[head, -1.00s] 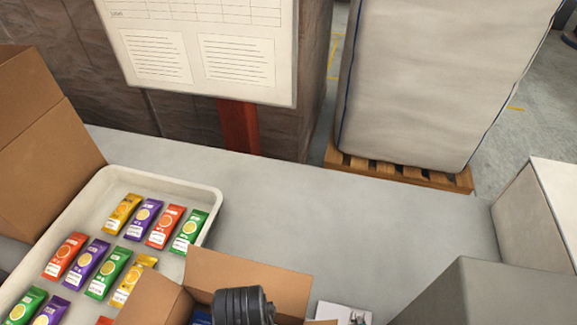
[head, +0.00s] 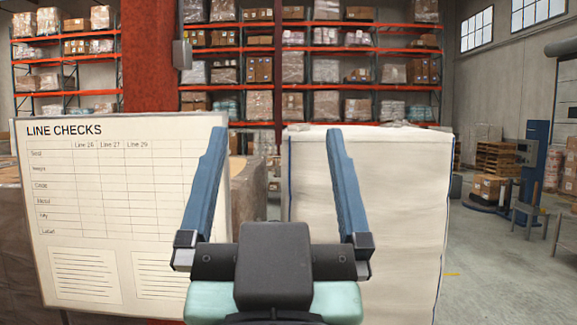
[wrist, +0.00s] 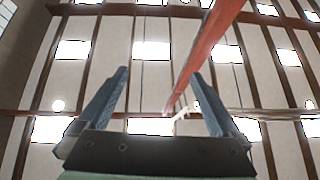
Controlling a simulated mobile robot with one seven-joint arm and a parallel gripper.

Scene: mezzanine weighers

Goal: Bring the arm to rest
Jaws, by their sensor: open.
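My gripper (head: 272,150) stands in the middle of the head view with its two blue fingers pointing up and spread wide apart. Nothing is between them. In the wrist view my gripper (wrist: 160,95) also shows open and empty, against the ceiling with its beams and bright windows. The work surface with its tray and packets is out of view now.
A "Line Checks" board (head: 130,210) stands at the left, beyond my gripper. A tall pale wrapped load (head: 410,230) is behind the gripper to the right. Racks (head: 310,60) fill the back. Open floor (head: 500,270) lies at the right.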

